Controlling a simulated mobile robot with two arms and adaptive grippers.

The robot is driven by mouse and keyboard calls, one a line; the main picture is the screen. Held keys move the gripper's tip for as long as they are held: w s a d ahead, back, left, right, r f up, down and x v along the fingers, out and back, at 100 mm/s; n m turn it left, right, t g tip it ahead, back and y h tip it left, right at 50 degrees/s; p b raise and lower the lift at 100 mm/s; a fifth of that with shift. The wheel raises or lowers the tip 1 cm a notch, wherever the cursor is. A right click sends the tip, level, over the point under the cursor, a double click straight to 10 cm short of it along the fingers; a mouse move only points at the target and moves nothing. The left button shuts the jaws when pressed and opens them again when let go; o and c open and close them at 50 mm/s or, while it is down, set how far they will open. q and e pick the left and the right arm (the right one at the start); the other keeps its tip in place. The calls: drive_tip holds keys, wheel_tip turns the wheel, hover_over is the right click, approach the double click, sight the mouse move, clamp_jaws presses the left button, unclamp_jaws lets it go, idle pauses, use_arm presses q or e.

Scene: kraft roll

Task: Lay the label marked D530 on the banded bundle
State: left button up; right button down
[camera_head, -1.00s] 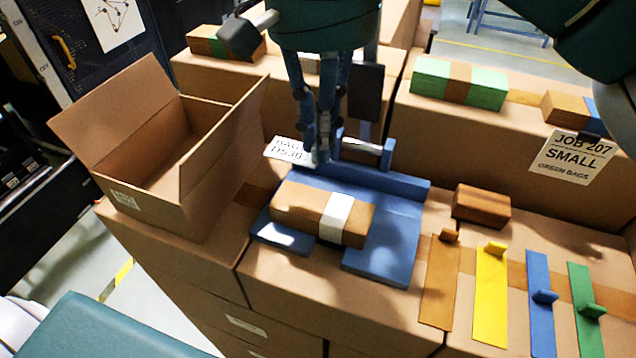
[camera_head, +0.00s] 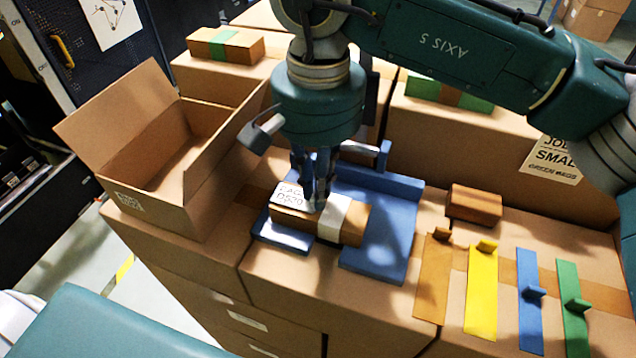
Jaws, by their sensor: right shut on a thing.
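The label marked D530 (camera_head: 287,194) is white with black print, partly covered by my gripper. My right gripper (camera_head: 316,204) is shut on it and holds it at the left part of the bundle's top; I cannot tell if the label touches the bundle. The banded bundle (camera_head: 345,231) is a brown block with a white band (camera_head: 331,218) around its middle. It lies on the blue jig (camera_head: 384,262). My left gripper is not in view.
An open cardboard box (camera_head: 150,190) stands to the left. A small brown block (camera_head: 475,203) and several strips with raised tabs, among them a yellow one (camera_head: 481,300), lie to the right.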

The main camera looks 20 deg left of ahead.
drive_tip(key=c, duration=1.8)
unclamp_jaws()
drive_tip(key=shift+f, duration=0.1)
drive_tip(key=shift+r+p, duration=0.25)
drive_tip(key=shift+p, duration=0.05)
drive_tip(key=shift+w+r+b, duration=0.1)
drive_tip(key=shift+r+b, duration=0.15)
drive_tip(key=shift+b, duration=0.05)
wheel_tip(320, 180, up, 11)
drive_tip(key=b, duration=0.2)
drive_tip(key=shift+r, duration=0.2)
